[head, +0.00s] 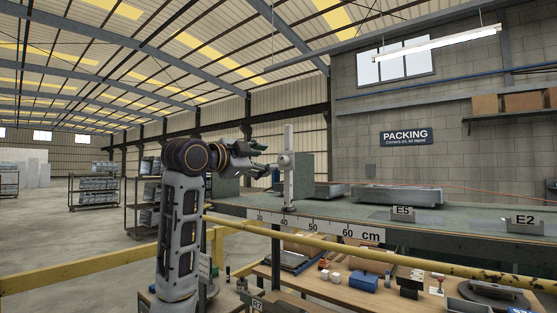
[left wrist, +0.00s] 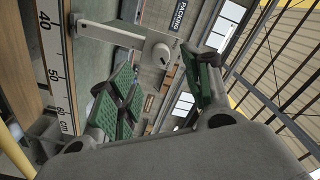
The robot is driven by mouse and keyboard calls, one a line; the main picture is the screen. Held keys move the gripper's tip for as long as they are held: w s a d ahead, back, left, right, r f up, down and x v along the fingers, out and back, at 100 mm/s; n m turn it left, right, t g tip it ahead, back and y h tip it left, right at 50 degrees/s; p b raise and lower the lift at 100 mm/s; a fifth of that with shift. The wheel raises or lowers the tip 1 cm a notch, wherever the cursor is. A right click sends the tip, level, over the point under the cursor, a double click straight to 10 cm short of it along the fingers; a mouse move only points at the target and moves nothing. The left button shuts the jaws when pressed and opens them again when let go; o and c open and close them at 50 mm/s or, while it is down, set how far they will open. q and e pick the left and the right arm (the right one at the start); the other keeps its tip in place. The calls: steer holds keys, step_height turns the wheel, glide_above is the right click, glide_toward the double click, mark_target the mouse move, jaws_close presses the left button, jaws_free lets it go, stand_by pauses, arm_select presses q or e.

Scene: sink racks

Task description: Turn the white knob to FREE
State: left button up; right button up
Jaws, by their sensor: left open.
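The white knob (left wrist: 160,53) shows in the left wrist view as a round disc on a pale bracket (left wrist: 108,31), between and beyond my fingertips. In the head view, the knob (head: 283,161) is small on the side of an upright white post (head: 289,183) by the bench's scale strip. No FREE marking can be read. My left gripper (head: 265,159) is open and points at the post from the left, with a small gap. Its green-padded fingers (left wrist: 157,66) are spread and empty in the left wrist view. My right gripper is not in view.
A scale strip (head: 322,227) marked in cm runs along the green bench's (head: 345,210) front edge. Grey trays (head: 398,196) lie behind it. A yellow rail (head: 400,257) crosses in front, above a lower wooden table (head: 335,291) with small items.

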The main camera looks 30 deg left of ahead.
mark_target(280, 161)
arm_select(q)
steer(key=w, duration=0.2)
steer(key=w+p, duration=0.1)
steer(key=w, duration=0.4)
steer(key=shift+d+p, duration=0.25)
steer(key=shift+p, duration=0.15)
steer(key=shift+w, duration=0.35)
steer(key=c, duration=1)
